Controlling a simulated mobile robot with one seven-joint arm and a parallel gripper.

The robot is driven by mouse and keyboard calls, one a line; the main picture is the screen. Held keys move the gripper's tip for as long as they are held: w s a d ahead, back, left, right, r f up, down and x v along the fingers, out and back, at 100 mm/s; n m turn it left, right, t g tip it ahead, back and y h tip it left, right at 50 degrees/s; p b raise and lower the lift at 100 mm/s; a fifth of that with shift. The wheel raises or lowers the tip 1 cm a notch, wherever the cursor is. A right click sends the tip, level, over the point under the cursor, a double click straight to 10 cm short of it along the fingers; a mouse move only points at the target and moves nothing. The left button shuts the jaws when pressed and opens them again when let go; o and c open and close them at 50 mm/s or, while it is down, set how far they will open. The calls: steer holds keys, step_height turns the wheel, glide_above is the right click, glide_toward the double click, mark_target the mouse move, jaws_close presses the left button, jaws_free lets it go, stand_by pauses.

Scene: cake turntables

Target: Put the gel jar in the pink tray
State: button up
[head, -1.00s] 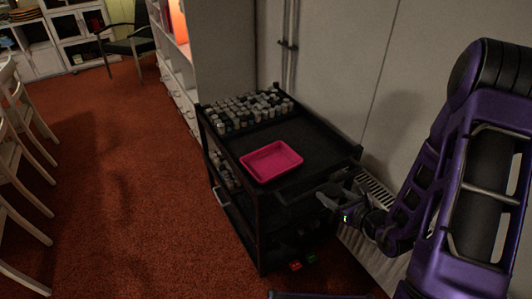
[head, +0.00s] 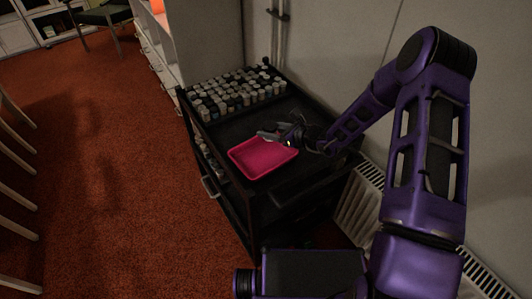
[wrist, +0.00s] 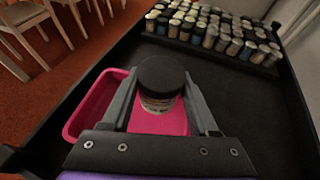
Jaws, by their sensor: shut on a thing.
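The pink tray (head: 262,157) lies on the top shelf of the black cart, towards its near side. My gripper (head: 268,135) is over the tray's far right part in the head view. In the wrist view my gripper (wrist: 160,100) is shut on the gel jar (wrist: 160,85), a small jar with a black lid and a pale printed label. The jar is upright between the two fingers and covers part of the pink tray (wrist: 88,105). The jar's base is hidden, so I cannot tell whether it touches the tray. In the head view the jar is hard to make out.
Several small jars (head: 235,93) stand in rows at the cart's far end; they also show in the wrist view (wrist: 215,30). The black cart top (head: 235,128) is bare between them and the tray. A wall and radiator (head: 358,215) stand to the right.

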mark_target(270, 154)
step_height(270, 154, down, 8)
steer(key=shift+f, duration=0.15)
stand_by(0.3)
steer(key=shift+f+b, duration=0.15)
steer(key=shift+b, duration=0.15)
steer(key=o, duration=1.4)
steer(key=v, duration=1.2)
steer(key=shift+r+p, duration=0.25)
steer(key=shift+p, duration=0.05)
